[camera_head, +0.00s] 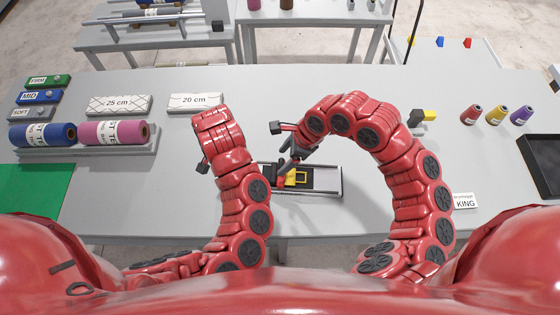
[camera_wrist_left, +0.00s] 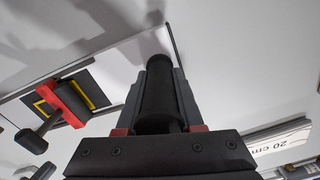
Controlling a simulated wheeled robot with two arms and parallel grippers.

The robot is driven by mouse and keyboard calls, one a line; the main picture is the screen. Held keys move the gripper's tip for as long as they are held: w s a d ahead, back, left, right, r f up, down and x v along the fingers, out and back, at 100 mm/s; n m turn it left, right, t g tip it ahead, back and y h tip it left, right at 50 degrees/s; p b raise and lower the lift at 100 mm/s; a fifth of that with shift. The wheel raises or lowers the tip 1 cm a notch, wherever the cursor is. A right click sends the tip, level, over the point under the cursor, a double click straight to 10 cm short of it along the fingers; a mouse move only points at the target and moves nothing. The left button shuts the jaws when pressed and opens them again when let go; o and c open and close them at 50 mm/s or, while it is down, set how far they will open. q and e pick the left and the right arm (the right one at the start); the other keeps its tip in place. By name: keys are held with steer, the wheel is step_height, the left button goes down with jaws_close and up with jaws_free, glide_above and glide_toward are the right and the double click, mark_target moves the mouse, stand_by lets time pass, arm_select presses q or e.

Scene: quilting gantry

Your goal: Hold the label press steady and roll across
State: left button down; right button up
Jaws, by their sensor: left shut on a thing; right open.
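The label press (camera_head: 325,178) is a grey railed tray on the table with a dark carriage and a yellow part (camera_head: 297,178) inside. My right gripper (camera_head: 287,165) is open, pointing down just above the yellow part; I cannot tell if it touches. My left gripper's fingers are hidden behind its own arm in the head view. In the left wrist view my left gripper (camera_wrist_left: 158,75) is shut on a dark cylinder (camera_wrist_left: 158,92), lying lengthwise between the fingers. A dark and yellow part of the press (camera_wrist_left: 88,92) shows at that view's left, partly covered by red and black parts.
White "25 cm" (camera_head: 120,105) and "20 cm" (camera_head: 195,102) blocks lie behind and left. Blue and pink rolls (camera_head: 113,133) sit on a grey tray further left. Coloured cones (camera_head: 496,115) and a black tray (camera_head: 543,160) stand right. The table between them is mostly clear.

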arm_select(q)
steer(key=shift+a, duration=0.1)
arm_select(e)
steer(key=v, duration=0.8)
steer(key=shift+r, duration=0.25)
arm_select(q)
steer(key=c, duration=0.9)
jaws_free()
steer(key=o, duration=0.4)
steer(key=shift+w+f, duration=0.1)
steer(key=shift+w, duration=0.05)
steer(key=shift+o, duration=0.2)
